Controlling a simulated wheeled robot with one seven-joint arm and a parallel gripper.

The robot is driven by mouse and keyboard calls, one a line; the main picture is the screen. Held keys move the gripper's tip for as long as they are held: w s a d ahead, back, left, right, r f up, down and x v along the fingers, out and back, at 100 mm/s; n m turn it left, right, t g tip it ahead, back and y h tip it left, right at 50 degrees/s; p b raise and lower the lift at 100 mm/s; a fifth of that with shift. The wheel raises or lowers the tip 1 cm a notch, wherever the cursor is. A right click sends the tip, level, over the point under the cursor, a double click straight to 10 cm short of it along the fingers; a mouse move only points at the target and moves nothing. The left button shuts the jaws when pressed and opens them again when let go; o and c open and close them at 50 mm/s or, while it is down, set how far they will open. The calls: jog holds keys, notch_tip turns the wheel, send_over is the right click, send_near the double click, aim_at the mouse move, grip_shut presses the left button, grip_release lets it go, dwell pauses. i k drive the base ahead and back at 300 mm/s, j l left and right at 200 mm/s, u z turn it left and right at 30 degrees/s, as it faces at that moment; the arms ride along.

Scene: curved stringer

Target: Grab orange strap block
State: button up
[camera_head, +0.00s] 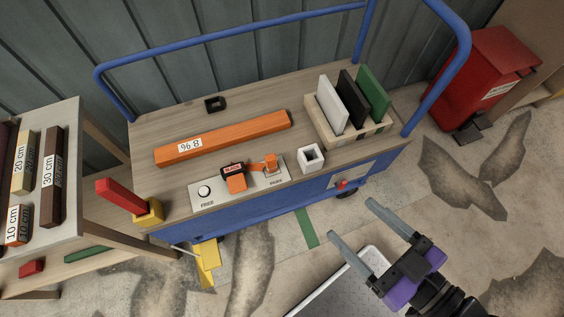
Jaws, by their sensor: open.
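A small orange block (236,183) with a black, labelled top sits on a pale panel (212,200) on the cart top. A second small orange piece (271,163) stands at the panel's right end.
The cart's blue rail (230,35) rises behind and at the right. A white square socket (311,157) and a wooden rack (349,136) with upright plates stand right of the panel. A red lever (121,195) rises at the front left corner. A shelf table (62,112) stands left.

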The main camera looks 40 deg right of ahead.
aim_at(270, 160)
jog(key=k+j+z, duration=0.1)
jog(key=z, duration=0.65)
jog(key=j+z, duration=0.45)
jog(key=k+j+z, duration=0.15)
jog(key=z, duration=0.25)
jog(key=k+j+z, duration=0.15)
jog(key=j+z, duration=0.3)
jog(key=k+j+z, duration=0.2)
jog(key=k+j, duration=0.4)
jog(key=j, duration=0.1)
